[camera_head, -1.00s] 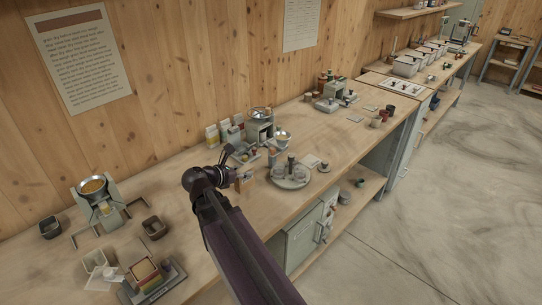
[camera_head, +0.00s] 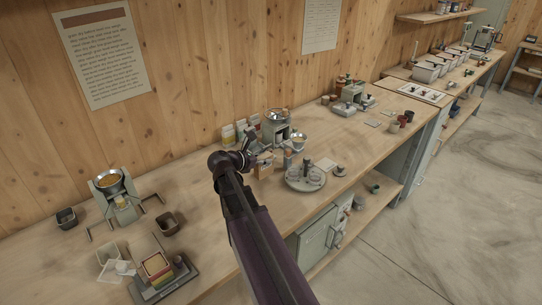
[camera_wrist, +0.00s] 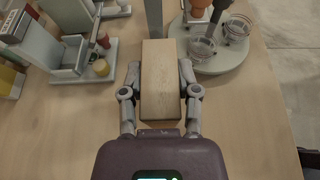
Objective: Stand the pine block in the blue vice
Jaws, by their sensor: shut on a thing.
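My gripper (camera_wrist: 160,72) is shut on the pine block (camera_wrist: 160,95), a plain pale wooden block lying lengthwise between the two fingers in the wrist view. In the head view the block (camera_head: 263,167) shows small at the end of my arm, over the wooden bench. It is left of the round grey tray. I cannot tell how far it is above the bench top. I cannot make out a blue vice in either view.
The round tray (camera_head: 305,184) with wire cups stands right of the block. A grey machine (camera_head: 276,130) stands behind. A green feed mill (camera_head: 115,194), dark tubs and a scale-like stand (camera_head: 178,280) are at the left.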

